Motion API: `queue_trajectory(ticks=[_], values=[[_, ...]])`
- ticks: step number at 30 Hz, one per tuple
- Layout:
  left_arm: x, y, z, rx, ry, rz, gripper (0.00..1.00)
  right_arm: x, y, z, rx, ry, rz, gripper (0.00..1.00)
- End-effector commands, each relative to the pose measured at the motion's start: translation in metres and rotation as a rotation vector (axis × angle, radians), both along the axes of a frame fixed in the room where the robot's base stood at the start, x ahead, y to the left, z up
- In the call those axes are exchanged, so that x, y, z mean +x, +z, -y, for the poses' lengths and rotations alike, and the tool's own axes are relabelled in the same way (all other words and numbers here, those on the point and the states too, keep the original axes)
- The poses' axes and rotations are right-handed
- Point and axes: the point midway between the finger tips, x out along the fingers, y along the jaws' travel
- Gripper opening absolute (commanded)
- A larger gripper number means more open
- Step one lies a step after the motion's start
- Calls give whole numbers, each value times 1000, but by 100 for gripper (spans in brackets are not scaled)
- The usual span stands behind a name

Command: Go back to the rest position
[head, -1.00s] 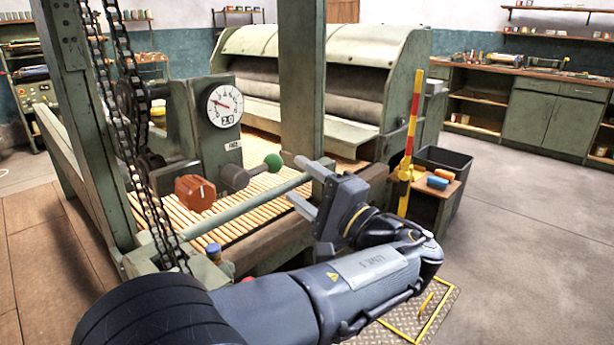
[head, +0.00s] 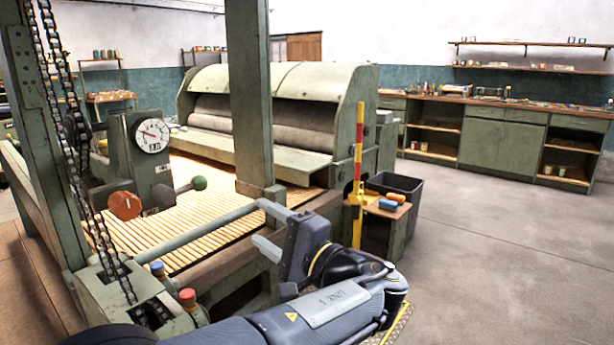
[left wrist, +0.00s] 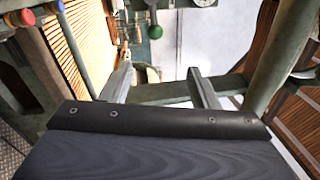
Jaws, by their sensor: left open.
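My left gripper (head: 264,226) is open and empty in front of the green machine, near its front rail (head: 215,228). In the left wrist view its two fingers (left wrist: 160,88) stand apart with nothing held between them. The fingers overlap parts of the machine frame there, and I cannot tell whether they touch it. My left arm (head: 330,305) reaches in along the bottom of the head view. My right gripper is in neither view.
The slatted lattice apron (head: 215,190) runs into the machine. An orange knob (head: 124,206), a green-balled lever (head: 199,183) and a dial (head: 152,135) are at left. A striped post (head: 358,150) and dark bin (head: 395,190) stand right. The floor (head: 500,250) at right is clear.

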Motion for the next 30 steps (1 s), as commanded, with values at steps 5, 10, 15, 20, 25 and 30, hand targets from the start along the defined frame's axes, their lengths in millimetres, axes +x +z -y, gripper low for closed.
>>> queue_trajectory(ticks=[5,10,15,20,25,30], values=[[3,-14,-27,-62,27,-64,55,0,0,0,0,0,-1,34],[2,-33,-62,-154,58,-148,55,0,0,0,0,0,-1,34],[-7,-66,-109,-309,103,-268,55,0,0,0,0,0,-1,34],[-36,-112,-164,-556,156,-410,55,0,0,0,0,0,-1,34],[-116,-180,-211,-1035,218,-545,55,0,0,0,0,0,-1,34],[-195,-218,-202,-1508,237,-516,55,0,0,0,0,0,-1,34]])
